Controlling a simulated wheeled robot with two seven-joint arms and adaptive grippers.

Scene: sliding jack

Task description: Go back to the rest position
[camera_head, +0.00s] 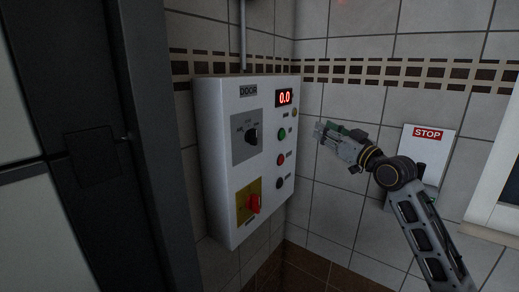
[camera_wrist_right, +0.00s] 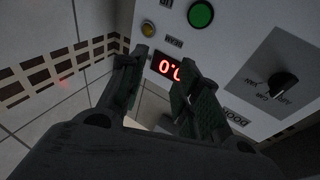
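My right gripper (camera_head: 323,132) is raised in front of the tiled wall, to the right of the white control box (camera_head: 218,150). In the right wrist view the right gripper (camera_wrist_right: 155,85) has its two fingers apart with nothing between them, and the box (camera_wrist_right: 225,60) lies beyond them. The box carries a red display (camera_head: 285,97) reading 0.0, a black selector knob (camera_head: 253,136), a green button (camera_head: 282,133) and a red button (camera_head: 281,159). A red rotary switch (camera_head: 254,203) sits on a yellow plate. My left gripper is not in view.
A white STOP panel (camera_head: 427,150) hangs on the wall, partly behind my right arm. A dark door frame (camera_head: 115,150) stands at the left. A pale framed edge (camera_head: 492,190) is at the far right. Bare tiled wall lies between the box and the STOP panel.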

